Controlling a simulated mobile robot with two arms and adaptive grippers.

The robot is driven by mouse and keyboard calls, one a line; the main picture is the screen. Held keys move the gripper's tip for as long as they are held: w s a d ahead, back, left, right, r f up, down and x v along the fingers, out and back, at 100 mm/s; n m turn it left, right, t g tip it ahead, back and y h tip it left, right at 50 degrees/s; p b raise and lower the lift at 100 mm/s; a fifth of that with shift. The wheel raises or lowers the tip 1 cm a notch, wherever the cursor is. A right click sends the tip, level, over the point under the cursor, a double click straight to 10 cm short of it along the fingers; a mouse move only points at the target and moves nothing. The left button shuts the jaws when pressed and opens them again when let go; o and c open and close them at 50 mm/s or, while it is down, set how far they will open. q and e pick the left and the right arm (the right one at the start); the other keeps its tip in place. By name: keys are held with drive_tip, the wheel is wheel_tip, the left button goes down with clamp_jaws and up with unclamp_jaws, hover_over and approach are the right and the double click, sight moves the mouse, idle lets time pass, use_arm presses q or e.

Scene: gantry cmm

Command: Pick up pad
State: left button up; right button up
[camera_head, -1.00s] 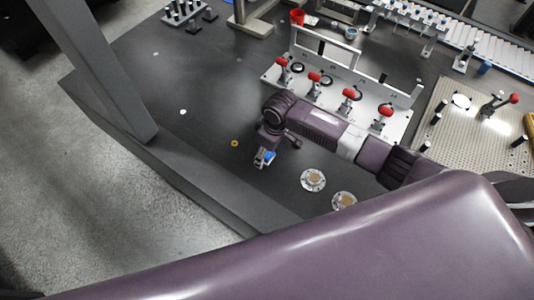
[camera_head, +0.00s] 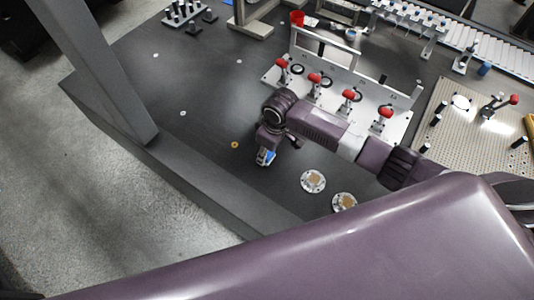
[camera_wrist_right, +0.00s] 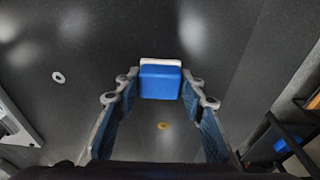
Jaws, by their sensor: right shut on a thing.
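The pad, a blue block with a pale strip along its far edge, shows in the right wrist view (camera_wrist_right: 160,82) between the two fingertips. My right gripper (camera_wrist_right: 160,92) is shut on it, with one finger at each side. In the head view, my right gripper (camera_head: 265,160) is over the dark table left of two round discs, and the blue of the pad (camera_head: 270,155) shows at its tip. I cannot tell how far the pad is from the table surface. My left gripper is not in view.
A metal fixture with red-handled clamps (camera_head: 348,95) stands behind my right arm. Two round discs (camera_head: 313,181) lie to the right of the gripper. A perforated plate (camera_head: 460,125) is at the right. A small brass ring (camera_head: 235,145) lies on the open table (camera_head: 200,150) at the left.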

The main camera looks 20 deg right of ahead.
wheel_tip(320, 180, up, 19)
drive_tip(key=b, duration=0.1)
drive_tip(key=shift+r, duration=0.15)
